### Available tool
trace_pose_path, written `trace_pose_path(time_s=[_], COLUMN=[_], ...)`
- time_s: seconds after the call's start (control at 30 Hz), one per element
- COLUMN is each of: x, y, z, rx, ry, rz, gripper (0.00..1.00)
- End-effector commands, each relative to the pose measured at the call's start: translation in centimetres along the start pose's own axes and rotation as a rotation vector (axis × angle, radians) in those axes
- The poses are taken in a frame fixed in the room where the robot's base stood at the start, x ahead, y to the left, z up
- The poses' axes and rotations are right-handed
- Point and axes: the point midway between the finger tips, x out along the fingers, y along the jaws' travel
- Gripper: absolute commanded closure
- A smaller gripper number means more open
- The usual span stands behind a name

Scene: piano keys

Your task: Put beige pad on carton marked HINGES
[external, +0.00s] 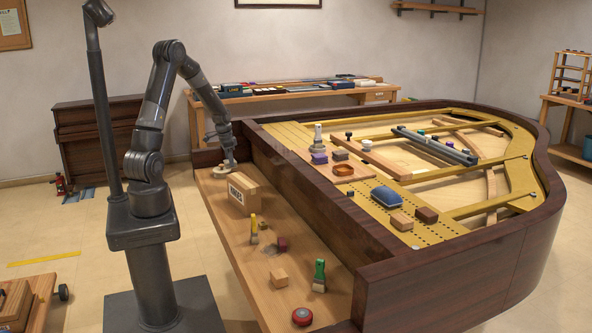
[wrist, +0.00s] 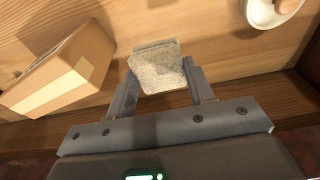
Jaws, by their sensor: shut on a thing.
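The beige pad (wrist: 158,70) is a small, rough, light block between the two fingers of my gripper (wrist: 161,82) in the wrist view. My gripper is shut on it, over the wooden ledge. Whether the pad touches the wood I cannot tell. The cardboard carton (external: 243,193) stands on the ledge in the external view, with dark lettering on its side that is too small to read surely. It also shows at the left in the wrist view (wrist: 62,72), with a pale tape strip, beside and apart from the pad. In the external view my gripper (external: 229,164) is just behind the carton.
A white round dish (wrist: 268,10) lies at the upper right in the wrist view. A yellow-handled brush (external: 254,228), a wooden block (external: 278,277), a green brush (external: 319,275) and a red round thing (external: 302,316) lie nearer on the ledge. The dark piano wall (external: 310,195) rises along its right.

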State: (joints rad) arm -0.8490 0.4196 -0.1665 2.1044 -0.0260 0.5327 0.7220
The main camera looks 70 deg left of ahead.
Motion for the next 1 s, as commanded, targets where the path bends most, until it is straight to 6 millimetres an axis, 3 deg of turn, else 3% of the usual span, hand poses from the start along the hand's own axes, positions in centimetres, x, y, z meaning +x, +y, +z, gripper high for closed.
trace_pose_path(time_s=[0.1,0.3,0.6,0.8,1.0], x=[-2.2,-5.9,-10.3,-12.0,-12.2], y=[4.8,13.4,24.9,29.2,30.3], z=[-1.9,-3.1,-1.4,0.5,1.3], rx=[0.014,0.015,0.012,0.005,0.0], ry=[0.004,0.002,0.001,0.001,-0.002], rz=[0.001,0.005,0.002,-0.002,-0.003], gripper=[0.74,0.74,0.74,0.74,0.74])
